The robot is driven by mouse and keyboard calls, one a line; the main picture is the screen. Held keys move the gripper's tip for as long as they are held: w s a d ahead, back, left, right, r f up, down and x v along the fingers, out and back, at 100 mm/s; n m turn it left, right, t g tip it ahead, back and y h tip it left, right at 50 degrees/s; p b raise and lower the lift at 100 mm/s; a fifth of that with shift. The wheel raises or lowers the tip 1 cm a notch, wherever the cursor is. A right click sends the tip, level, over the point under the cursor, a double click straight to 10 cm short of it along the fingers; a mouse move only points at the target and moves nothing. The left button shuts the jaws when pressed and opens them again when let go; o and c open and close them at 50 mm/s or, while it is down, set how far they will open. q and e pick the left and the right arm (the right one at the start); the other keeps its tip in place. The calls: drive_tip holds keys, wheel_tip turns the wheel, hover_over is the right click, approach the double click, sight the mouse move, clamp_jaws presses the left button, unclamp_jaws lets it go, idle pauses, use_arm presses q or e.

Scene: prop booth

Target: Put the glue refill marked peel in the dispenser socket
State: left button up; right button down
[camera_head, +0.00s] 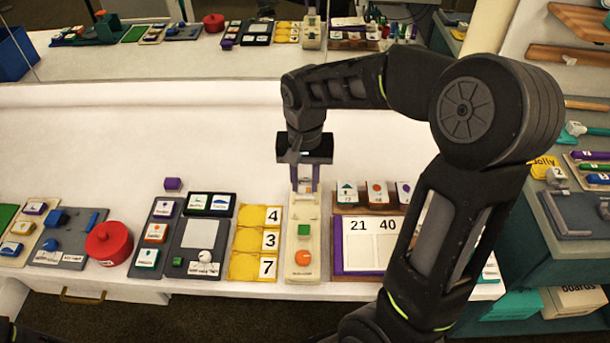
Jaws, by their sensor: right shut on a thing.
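My right gripper (305,188) points down over the back part of a cream dispenser (303,268) on the table. It is shut on a small pale thing between its fingers, likely the glue refill; its marking is not readable, and the gripper partly hides it. I cannot tell whether it is in the socket or above it. The dispenser has a green square and an orange round part nearer the front. My left gripper is not in view.
Left of the dispenser are a yellow number board (243,240), a dark tray (197,262), a red pot (109,243) and a loose purple block (172,184). Right of it stands a purple-framed number board (352,260) with tiles behind. A mirror lies along the back.

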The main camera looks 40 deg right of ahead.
sight(305, 210)
drive_tip(key=shift+f+b, duration=2.65)
drive_tip(key=shift+f, duration=0.8)
drive_tip(key=c, duration=1)
unclamp_jaws()
drive_tip(key=shift+r, duration=0.15)
wheel_tip(305, 210, up, 8)
drive_tip(key=shift+f, duration=0.2)
